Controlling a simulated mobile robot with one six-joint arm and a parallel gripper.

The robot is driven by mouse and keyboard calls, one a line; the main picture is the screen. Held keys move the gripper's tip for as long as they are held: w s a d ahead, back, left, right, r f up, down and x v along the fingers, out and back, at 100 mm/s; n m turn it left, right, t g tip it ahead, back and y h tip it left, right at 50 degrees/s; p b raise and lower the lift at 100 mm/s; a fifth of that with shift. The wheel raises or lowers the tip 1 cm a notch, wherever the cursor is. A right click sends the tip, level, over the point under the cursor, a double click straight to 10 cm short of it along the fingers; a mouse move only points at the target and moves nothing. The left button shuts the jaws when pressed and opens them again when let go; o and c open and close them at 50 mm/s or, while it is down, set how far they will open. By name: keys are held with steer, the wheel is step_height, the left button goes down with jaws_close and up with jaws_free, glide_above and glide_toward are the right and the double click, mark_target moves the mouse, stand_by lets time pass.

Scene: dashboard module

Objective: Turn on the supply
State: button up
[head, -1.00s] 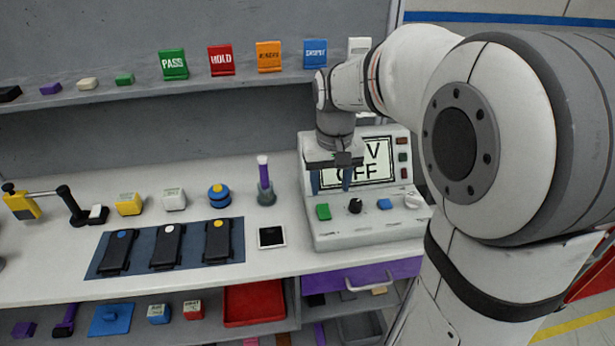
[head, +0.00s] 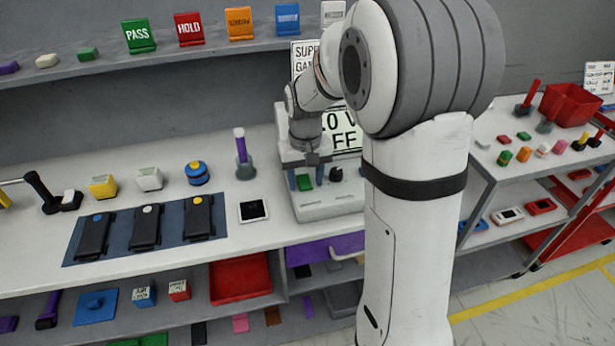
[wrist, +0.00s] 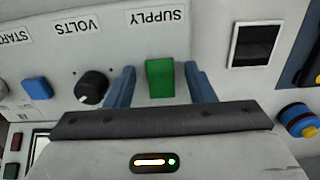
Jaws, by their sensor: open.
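The supply unit (head: 325,209) is a pale box on the bench, its display partly hidden by my arm; the visible part reads "0 V" and "FF". Its green supply switch (wrist: 160,78) sits under the label "SUPPLY" in the wrist view, and it also shows in the head view (head: 305,183). My gripper (wrist: 160,86) is open, with one blue finger on each side of the green switch and a gap at each side. I cannot tell how deep the fingertips reach. A black volts knob (wrist: 92,88) is close beside one finger.
A blue start button (wrist: 37,88) is beyond the knob. A small dark-faced square (head: 253,211) and a mat (head: 170,242) with several black devices lie left of the unit. A shelf with coloured signs (head: 188,29) runs behind. A cart (head: 500,160) stands at right.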

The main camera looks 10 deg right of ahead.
steer(key=shift+c, duration=0.2)
steer(key=c, duration=1)
steer(key=shift+o, duration=0.2)
steer(key=shift+r+g+p, duration=0.3)
steer(key=shift+p, duration=0.45)
steer(key=p, duration=0.1)
steer(key=g+p, duration=0.1)
steer(key=shift+w+r+p, duration=0.1)
steer(key=shift+w+p, duration=0.15)
steer(key=shift+p, duration=0.05)
steer(key=g+p, duration=0.2)
steer(key=shift+w+p, duration=0.25)
steer(key=shift+p, duration=0.15)
steer(key=shift+f+g+p, duration=0.2)
steer(key=shift+g+p, duration=0.15)
steer(key=shift+g, duration=0.15)
steer(key=o, duration=1)
